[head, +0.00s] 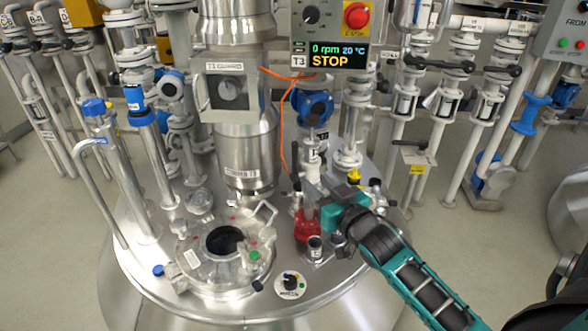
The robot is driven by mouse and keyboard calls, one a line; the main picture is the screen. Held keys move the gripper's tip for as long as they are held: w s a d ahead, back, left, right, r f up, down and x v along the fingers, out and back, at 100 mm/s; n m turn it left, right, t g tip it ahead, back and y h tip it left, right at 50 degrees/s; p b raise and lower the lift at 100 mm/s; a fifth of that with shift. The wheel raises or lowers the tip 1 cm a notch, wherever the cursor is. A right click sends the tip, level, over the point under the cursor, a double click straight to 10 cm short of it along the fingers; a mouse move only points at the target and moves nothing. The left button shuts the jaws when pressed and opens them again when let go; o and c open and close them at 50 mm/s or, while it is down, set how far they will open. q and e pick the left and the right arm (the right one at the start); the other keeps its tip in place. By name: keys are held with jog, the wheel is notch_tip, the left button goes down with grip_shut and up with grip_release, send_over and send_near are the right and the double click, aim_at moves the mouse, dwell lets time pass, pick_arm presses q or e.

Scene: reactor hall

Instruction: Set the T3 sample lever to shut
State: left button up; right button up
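The T3 control box (327,38) stands at the top middle, with a display reading 0 rpm, 20 °C and STOP. Below it is the steel vessel lid (345,265) with its fittings. A red valve fitting (306,226) sits on the lid, right of the round manhole. A dark upright lever (296,160) shows just above it; I cannot tell for sure that this is the sample lever. My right gripper (316,189) reaches in from the lower right, its fingers close to this lever and above the red fitting. Its finger gap and any contact are unclear. My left gripper is not in view.
A blue-capped transmitter (312,104) and an orange cable (283,130) are close behind the gripper. Pipes with black-handled valves (457,67) stand at the right.

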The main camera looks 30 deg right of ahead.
aim_at(296, 149)
jog(key=shift+t, duration=0.3)
jog(key=w+b, duration=0.1)
jog(key=w, duration=0.3)
jog(key=w+d+b, duration=0.1)
jog(key=w, duration=0.3)
jog(key=w+d+r+b, duration=0.1)
jog(key=w, duration=0.4)
jog(key=shift+w+d, duration=0.1)
jog(key=shift+d, duration=0.15)
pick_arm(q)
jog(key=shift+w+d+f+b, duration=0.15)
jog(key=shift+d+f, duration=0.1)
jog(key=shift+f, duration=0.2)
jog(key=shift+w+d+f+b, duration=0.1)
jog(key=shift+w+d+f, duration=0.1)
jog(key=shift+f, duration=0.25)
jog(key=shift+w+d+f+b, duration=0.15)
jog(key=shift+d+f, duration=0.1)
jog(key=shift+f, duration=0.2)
pick_arm(e)
jog(key=shift+w, duration=0.6)
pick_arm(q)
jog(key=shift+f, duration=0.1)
pick_arm(e)
grip_shut()
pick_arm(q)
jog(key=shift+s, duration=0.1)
